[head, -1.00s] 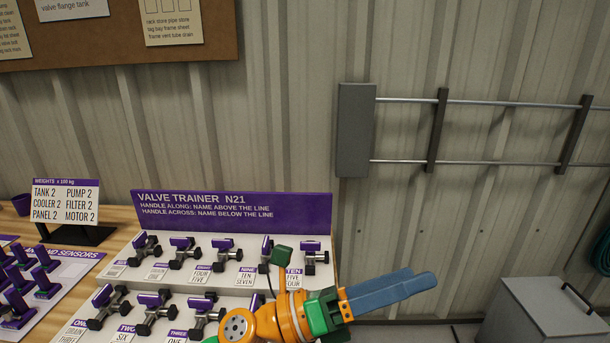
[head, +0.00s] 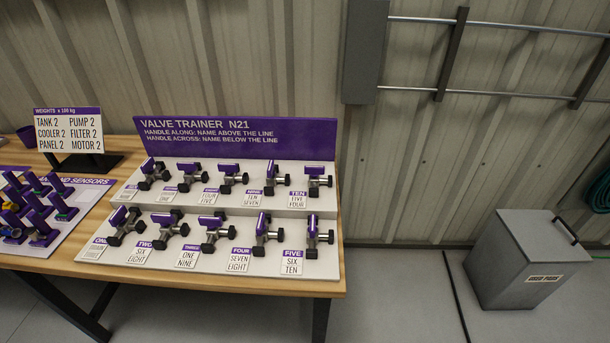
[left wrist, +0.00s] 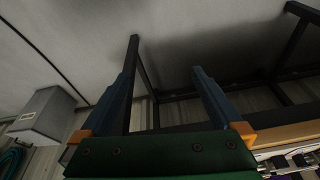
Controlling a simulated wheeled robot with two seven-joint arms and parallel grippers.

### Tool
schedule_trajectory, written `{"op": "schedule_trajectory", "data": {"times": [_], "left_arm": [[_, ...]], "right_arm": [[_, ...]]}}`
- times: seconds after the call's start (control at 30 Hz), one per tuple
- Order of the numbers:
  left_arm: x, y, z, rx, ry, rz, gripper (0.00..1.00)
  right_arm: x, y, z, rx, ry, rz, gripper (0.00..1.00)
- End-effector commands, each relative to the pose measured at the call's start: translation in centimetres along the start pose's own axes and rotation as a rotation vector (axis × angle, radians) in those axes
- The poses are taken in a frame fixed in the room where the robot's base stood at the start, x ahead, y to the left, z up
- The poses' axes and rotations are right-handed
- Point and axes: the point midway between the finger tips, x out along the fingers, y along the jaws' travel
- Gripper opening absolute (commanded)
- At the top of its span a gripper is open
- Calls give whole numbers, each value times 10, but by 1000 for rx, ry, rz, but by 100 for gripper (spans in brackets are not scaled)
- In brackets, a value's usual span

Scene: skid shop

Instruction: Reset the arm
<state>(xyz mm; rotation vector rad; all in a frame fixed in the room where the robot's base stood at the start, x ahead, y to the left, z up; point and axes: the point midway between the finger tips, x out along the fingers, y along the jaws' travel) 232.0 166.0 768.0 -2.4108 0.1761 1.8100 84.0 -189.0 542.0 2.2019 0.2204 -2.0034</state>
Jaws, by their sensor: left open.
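My left gripper (left wrist: 165,100) shows in the left wrist view with its two blue fingers apart and nothing between them. The fingers point at the grey floor and dark table legs. In the head view neither arm shows. The valve trainer (head: 236,138) stands on the wooden table with two rows of purple-handled valves, and all of it is in plain sight there.
A wooden table (head: 200,279) has a sensor board (head: 70,218) and a weights sign (head: 68,130) at left. A grey lidded bin (head: 520,262) stands on the floor at right. Wall rails (head: 500,94) run above it. Floor between table and bin is clear.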

Motion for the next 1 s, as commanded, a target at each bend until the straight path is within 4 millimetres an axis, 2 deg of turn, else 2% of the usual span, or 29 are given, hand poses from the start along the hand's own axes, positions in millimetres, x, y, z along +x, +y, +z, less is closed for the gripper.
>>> {"op": "schedule_trajectory", "data": {"times": [0.03,0.17,0.27,0.37,0.4,0.5,0.6,0.7,1.0], "left_arm": [[22,1,7,2,-16,2,100],[74,4,27,8,-44,6,100],[116,6,52,14,-69,9,100],[162,8,92,21,-105,13,100],[179,9,112,25,-120,14,100],[209,10,162,34,-155,18,100],[220,10,197,41,-175,19,100],[222,10,214,45,-184,20,100],[222,10,218,45,-186,20,100]], "right_arm": [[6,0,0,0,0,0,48],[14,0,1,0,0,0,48],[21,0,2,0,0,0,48],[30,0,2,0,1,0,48],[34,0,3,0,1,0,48],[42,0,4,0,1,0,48],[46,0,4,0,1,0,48],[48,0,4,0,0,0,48],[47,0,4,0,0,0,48]]}}
